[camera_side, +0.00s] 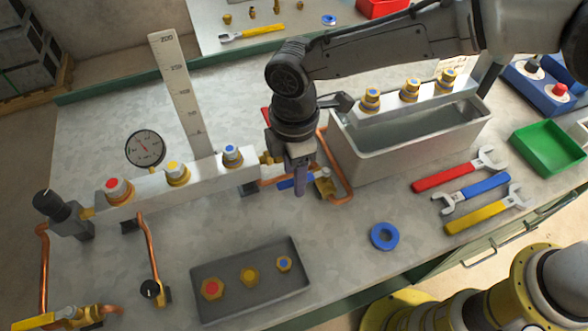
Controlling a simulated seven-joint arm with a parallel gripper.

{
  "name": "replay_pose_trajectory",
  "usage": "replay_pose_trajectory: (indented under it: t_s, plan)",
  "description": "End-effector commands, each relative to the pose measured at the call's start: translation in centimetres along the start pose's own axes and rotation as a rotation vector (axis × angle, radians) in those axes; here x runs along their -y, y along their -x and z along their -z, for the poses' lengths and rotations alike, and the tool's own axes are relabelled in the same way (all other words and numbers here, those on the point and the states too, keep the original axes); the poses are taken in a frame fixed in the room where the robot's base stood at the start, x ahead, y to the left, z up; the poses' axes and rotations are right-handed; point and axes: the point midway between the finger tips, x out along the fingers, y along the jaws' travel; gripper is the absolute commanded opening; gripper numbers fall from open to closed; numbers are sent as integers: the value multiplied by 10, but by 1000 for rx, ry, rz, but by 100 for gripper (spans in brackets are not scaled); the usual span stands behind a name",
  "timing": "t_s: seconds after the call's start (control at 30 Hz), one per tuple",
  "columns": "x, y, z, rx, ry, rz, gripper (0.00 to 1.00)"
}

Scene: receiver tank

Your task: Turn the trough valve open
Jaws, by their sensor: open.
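My gripper (299,188) points down in the middle of the bench, just left of the grey metal trough (365,160). Its jaws are open, and the gap between them is hard to see from this side. A brass valve (325,186) sits on the copper pipe by the trough's near left corner. A blue lever (288,184) shows low behind the gripper, partly hidden by it. I cannot tell whether the gripper touches the lever. A bit of red (266,116) shows behind my wrist.
A white manifold with coloured caps (140,197) and a dial gauge (145,149) stand left. A grey tray (210,310) holds nuts in front. Several wrenches (470,185), a blue ring (384,236) and a green tray (547,148) lie right. Bench between tray and ring is clear.

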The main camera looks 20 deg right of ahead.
Motion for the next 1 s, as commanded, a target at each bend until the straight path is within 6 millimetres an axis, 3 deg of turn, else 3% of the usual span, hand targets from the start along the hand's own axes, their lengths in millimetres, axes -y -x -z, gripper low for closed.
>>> replay_pose_trajectory:
  t_s: [0.03,0.3,1.0]
  plan:
    - [0,0,0,0,0,0,49]
    - [0,0,0,0,0,0,1]
    - [0,1,0,-1,0,0,0]
